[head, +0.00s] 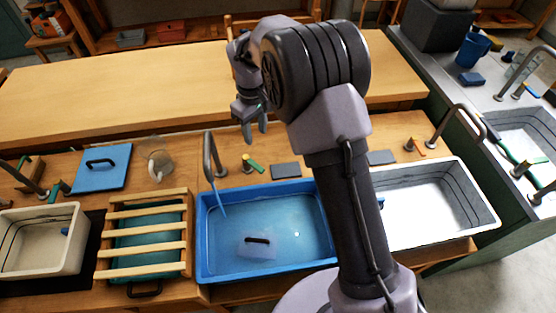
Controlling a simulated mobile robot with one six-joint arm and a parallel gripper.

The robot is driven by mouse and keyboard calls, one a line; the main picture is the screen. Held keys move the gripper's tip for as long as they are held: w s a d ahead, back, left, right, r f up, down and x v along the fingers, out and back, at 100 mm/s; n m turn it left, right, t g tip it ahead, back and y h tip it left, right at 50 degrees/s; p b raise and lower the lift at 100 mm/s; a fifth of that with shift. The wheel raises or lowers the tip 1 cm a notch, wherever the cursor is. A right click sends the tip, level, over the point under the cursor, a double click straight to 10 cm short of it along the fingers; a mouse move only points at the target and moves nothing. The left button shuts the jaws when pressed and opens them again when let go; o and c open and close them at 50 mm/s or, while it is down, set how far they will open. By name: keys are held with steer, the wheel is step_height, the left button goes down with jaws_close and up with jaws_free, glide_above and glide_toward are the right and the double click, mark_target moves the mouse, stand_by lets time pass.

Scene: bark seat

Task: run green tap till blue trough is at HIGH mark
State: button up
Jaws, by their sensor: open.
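The blue trough (201,245) stands in the bench, holding water; its right end is behind my arm. A light-blue stream (220,200) falls from the curved grey spout (208,155) into its left side. A tap with a green lever (253,164) stands on the bench behind the trough. A pale block with a dark handle (257,247) is in the water. I cannot make out a HIGH mark or judge the level against it. My gripper (255,130) is open and empty, raised above the bench beyond the tap, apart from it.
A slatted wooden rack (145,243) and a cream trough (75,240) are left. A blue lidded board (101,167) and clear jug (159,165) stand behind them. A white trough (470,213) is right of my arm. The long wooden table (120,85) behind is clear.

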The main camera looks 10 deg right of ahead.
mark_target(258, 167)
step_height(258, 167, down, 16)
steer(key=b, duration=0.4)
steer(key=shift+a+b, duration=0.1)
steer(key=shift+b, duration=0.25)
jaws_close()
stand_by(0.7)
